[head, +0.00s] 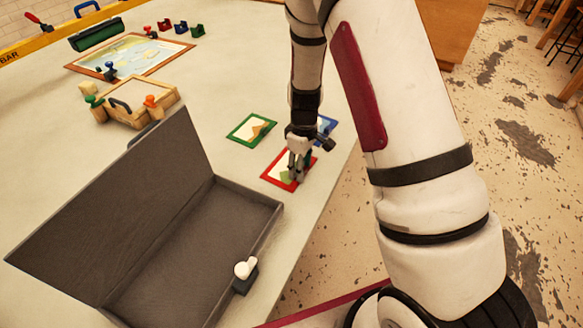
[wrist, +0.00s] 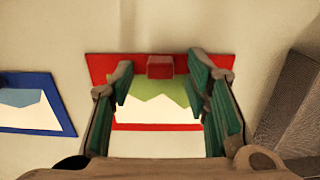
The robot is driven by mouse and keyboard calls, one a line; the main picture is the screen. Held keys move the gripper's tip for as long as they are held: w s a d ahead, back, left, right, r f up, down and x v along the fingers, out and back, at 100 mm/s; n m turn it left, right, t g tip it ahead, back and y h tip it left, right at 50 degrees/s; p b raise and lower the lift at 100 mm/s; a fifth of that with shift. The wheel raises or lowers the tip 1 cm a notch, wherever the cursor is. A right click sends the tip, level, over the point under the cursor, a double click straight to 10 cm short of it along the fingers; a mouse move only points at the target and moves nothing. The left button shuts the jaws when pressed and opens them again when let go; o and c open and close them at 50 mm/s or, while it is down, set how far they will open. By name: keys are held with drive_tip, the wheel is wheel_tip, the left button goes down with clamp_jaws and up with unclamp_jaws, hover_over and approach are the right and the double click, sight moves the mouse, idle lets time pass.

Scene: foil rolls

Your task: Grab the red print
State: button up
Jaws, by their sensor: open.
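The red print (head: 272,179) is a small red-framed picture with a green shape on white, lying flat on the table near its right edge. In the wrist view the red print (wrist: 160,126) lies straight ahead, with a small red block (wrist: 160,67) on its far border. My gripper (head: 298,175) is right over the print in the head view and hides part of it. In the wrist view my gripper (wrist: 160,85) is open, with one green-padded finger on each side of the red block. Nothing is between the pads that I can see being pressed.
A green-framed print (head: 252,128) and a blue-framed print (wrist: 38,103) lie close by. An open grey box (head: 240,205) stands on the near table. A wooden crate (head: 140,100) and a large framed picture (head: 130,58) are farther back.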

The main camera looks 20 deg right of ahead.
drive_tip(key=shift+c, duration=0.5)
clamp_jaws()
